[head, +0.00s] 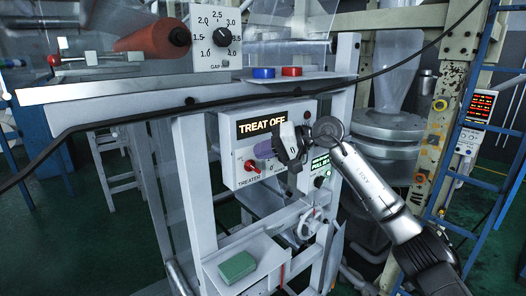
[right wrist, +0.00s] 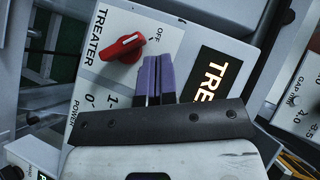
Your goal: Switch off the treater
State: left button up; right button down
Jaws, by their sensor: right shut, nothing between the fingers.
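My right gripper (head: 264,149) is shut and empty in front of the panel, right of the knob. My left gripper is not in view.
A gap dial (head: 222,37) stands above the panel. A blue button (head: 263,72) and a red button (head: 291,71) sit on the ledge. A black cable crosses the scene. A green block (head: 237,266) lies on a lower shelf. A blue ladder (head: 478,150) stands right.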

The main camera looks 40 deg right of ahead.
jog(key=d+r+p, duration=0.3)
jog(key=shift+r, duration=0.35)
jog(key=a+r+b+v, duration=0.1)
jog(key=b+v, duration=0.2)
jog(key=v, duration=0.6)
jog(key=shift+s, duration=0.4)
jog(key=shift+d, duration=0.1)
